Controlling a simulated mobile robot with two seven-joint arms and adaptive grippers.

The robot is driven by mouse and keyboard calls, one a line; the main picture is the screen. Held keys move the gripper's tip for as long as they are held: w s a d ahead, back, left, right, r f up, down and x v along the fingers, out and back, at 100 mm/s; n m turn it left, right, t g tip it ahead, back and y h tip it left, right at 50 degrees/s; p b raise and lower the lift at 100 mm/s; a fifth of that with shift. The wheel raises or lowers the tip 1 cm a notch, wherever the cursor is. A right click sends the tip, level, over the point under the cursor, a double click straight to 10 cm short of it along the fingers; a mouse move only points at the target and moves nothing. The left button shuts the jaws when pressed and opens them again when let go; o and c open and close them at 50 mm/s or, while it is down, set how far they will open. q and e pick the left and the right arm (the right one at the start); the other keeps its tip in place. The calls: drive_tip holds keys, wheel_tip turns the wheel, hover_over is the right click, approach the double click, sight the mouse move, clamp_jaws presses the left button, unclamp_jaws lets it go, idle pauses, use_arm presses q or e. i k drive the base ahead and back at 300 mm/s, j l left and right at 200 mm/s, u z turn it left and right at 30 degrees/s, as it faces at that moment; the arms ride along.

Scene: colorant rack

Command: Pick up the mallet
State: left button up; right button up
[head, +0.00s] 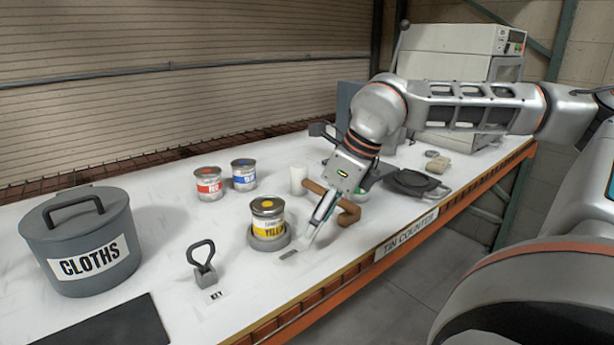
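A brown, wooden-looking piece, which appears to be the mallet (349,214), is on the white counter right of the yellow tin. Part of it shows on each side of my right gripper (313,233), and its middle is hidden behind the gripper. The gripper reaches down from the right, its fingers pointing down and left with tips close to the counter. I cannot tell whether the fingers touch the brown piece or how far apart they are. My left gripper is not in view.
A yellow tin (268,226) stands on a round grey base (255,239). A dark pan-like item (412,183) is right.

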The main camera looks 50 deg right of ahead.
sight(301, 183)
drive_tip(key=i+l, duration=0.3)
drive_tip(key=l, duration=0.15)
drive_tip(key=i+l, duration=0.35)
drive_tip(key=l, duration=0.1)
